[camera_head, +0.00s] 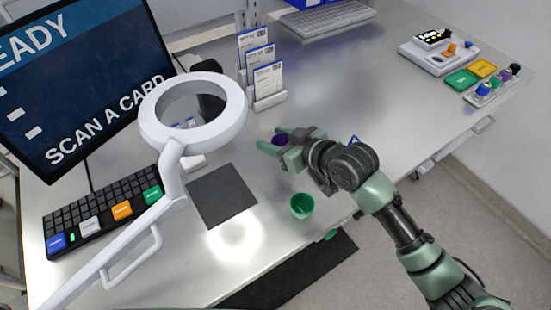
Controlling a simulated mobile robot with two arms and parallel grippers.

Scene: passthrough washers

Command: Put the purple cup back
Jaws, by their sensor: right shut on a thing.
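The purple cup (280,140) shows between the fingers of my right gripper (273,143), near the middle of the steel table. My right gripper is shut on it, and its fingers hide part of the cup. I cannot tell whether the cup touches the tabletop. My right arm reaches in from the lower right. A green cup (302,206) stands on the table, nearer to me than the gripper and apart from it. My left gripper is not in view.
A white ring on a jointed arm (150,140) rises at the left, before a screen (80,80) and keyboard (100,212). A card holder (268,100) stands behind the gripper. A dark mat (222,195) lies left of the green cup. A small tray (490,92) sits far right.

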